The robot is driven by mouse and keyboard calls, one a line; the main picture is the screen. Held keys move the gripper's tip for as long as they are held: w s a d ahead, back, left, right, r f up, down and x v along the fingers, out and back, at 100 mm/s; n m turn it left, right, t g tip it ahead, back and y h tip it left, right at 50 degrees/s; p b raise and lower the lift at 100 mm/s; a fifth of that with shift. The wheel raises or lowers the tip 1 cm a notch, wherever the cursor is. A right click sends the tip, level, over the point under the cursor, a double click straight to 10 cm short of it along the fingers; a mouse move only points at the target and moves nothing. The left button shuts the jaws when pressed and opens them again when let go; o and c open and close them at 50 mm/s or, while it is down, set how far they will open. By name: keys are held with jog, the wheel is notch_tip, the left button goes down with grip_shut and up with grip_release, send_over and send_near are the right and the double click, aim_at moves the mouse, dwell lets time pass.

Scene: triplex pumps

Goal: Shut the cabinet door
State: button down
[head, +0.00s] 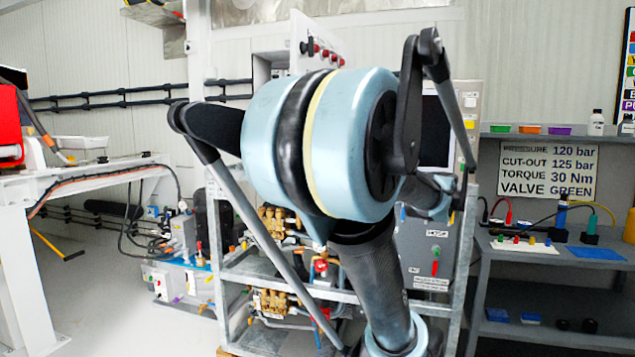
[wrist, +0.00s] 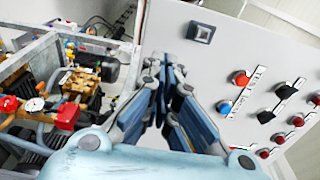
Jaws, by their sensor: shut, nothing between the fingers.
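The cabinet door is a pale grey panel (wrist: 225,70) with red, blue and black knobs and a square latch plate, filling the right of the wrist view. In the head view the door (head: 312,28) shows at a steep angle, standing out above my arm, with red and dark knobs on its face. My gripper (wrist: 163,75) is in the middle of the wrist view, its blue-grey fingers together and empty. The fingertips overlap the door's lower left edge in the picture; I cannot tell whether they touch it. My large arm joint hides the gripper and most of the cabinet in the head view.
A metal frame with brass pumps (wrist: 85,85) and red-handled valves lies left of the gripper. In the head view, a white bench (head: 95,178) stands at left and a grey shelf (head: 550,262) with cables at right. A sign (head: 547,170) hangs above the shelf.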

jog(key=x, duration=0.8)
dwell(0.4)
jog(key=shift+a, duration=0.1)
jog(key=shift+a, duration=0.15)
